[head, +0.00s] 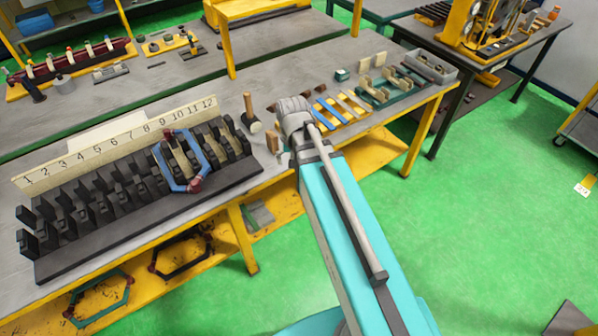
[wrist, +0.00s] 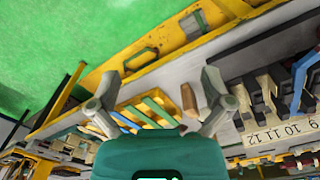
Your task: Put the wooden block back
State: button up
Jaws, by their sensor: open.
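A small brown wooden block (head: 272,141) stands at the bench's front edge, just left of my arm's end in the head view. In the wrist view, a brown wooden piece (wrist: 188,100), which looks like this block, shows between my fingers, closer to the right one. My gripper (wrist: 160,86) is open, its two grey fingers spread wide with nothing held. Two pale wooden blocks (head: 379,59) stand near a green rack (head: 400,84) farther right on the bench.
A black slotted stator rack (head: 150,215) with a numbered board (head: 120,143) and a blue hexagonal coil (head: 170,168) fills the left. A yellow tray (head: 340,108) with blue strips lies right of my arm. A grey bin (head: 432,68) stands farther right.

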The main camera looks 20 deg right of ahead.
jog(key=s+n, duration=0.1)
jog(key=s, duration=0.1)
jog(key=s+n, duration=0.1)
jog(key=s, duration=0.2)
jog(key=shift+d+n, duration=0.15)
jog(key=shift+n, duration=0.15)
jog(key=shift+f, duration=0.1)
jog(key=shift+f+b, duration=1.6)
jog(key=shift+b, duration=0.05)
